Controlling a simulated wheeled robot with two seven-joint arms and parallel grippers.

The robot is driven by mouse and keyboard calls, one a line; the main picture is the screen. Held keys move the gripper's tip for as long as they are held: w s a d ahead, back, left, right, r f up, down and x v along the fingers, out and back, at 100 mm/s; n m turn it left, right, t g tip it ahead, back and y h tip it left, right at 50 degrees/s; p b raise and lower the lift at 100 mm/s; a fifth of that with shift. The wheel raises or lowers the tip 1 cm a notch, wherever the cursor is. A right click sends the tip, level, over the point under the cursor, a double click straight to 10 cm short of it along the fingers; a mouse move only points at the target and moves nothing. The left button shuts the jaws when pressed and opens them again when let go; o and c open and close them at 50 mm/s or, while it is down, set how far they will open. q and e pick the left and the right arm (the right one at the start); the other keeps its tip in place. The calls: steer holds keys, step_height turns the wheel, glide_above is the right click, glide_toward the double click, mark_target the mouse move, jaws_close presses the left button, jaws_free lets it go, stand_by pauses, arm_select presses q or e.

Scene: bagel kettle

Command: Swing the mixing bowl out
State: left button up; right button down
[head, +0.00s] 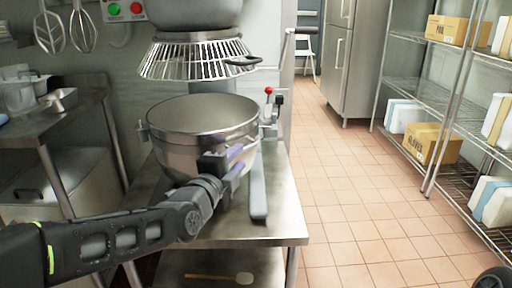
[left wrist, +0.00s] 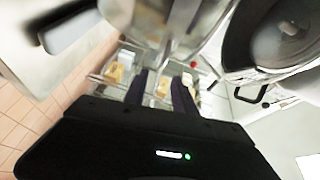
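The steel mixing bowl (head: 180,149) sits under the mixer's wire guard (head: 195,61), with a small lug at its left rim. My left gripper (head: 236,164) is at the bowl's front right side, level with its lower wall. In the left wrist view the two purple-padded fingers (left wrist: 163,95) stand apart, with the background showing between them. A shiny steel surface lies just beyond the tips; I cannot tell whether they touch it. A red-knobbed lever (head: 268,91) is right of the bowl. My right gripper is not in view.
The mixer stands on a steel table (head: 282,212); a long grey bar (head: 258,190) is close right of my gripper. A wooden-handled utensil (head: 218,278) lies on the lower shelf. A side table (head: 75,104) stands left. Tiled floor (head: 345,200) is clear before the wire racks (head: 440,105).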

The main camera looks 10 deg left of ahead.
mark_target(248, 148)
arm_select(q)
steer(key=w, duration=0.5)
steer(key=w+d+b, duration=0.1)
steer(key=w, duration=0.1)
steer(key=shift+w+f, duration=0.3)
steer(key=shift+w, duration=0.05)
steer(key=shift+c, duration=0.5)
jaws_close()
stand_by(0.9)
